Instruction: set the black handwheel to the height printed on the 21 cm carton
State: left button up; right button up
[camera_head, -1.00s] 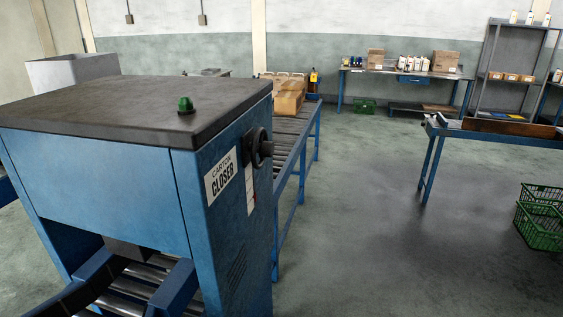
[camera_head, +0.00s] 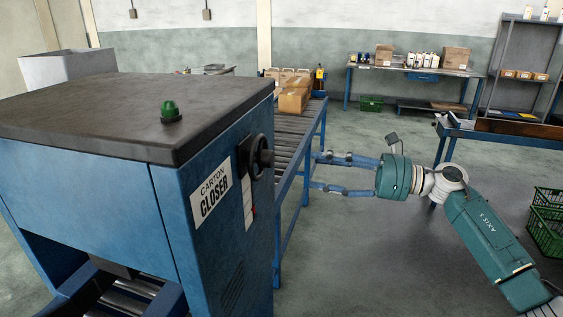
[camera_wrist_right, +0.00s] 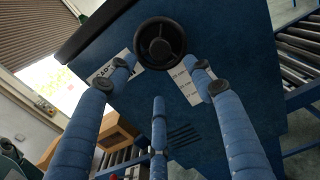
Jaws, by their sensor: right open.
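The black handwheel (camera_head: 260,157) sits on the right side of the blue carton closer (camera_head: 215,225). A white scale strip (camera_head: 248,200) with a red mark is below it. In the right wrist view the handwheel (camera_wrist_right: 160,44) is ahead, near the top, beyond my fingers. My right gripper (camera_head: 315,171) is open and empty, to the right of the handwheel and apart from it, with its fingers pointing at the machine. The cartons (camera_head: 294,92) stand on the roller conveyor behind; no print on them can be read. My left gripper is not in view.
The roller conveyor (camera_head: 312,125) runs back from the machine, behind my right gripper. A green button (camera_head: 170,111) stands on the machine's top. A blue table (camera_head: 500,137) and green crates (camera_head: 546,222) are at the right. Floor between is clear.

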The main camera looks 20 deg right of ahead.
aim_at(273, 161)
jog(key=p+x, duration=0.4)
jog(key=x, duration=0.5)
jog(key=shift+w+r, duration=0.1)
jog(key=shift+r, duration=0.1)
jog(key=shift+w+a+f+p, duration=0.2)
jog(key=shift+w+a+p, duration=0.2)
jog(key=shift+a, duration=0.1)
jog(key=c, duration=1.2)
jog(key=shift+o, duration=0.2)
jog(key=shift+f, duration=0.1)
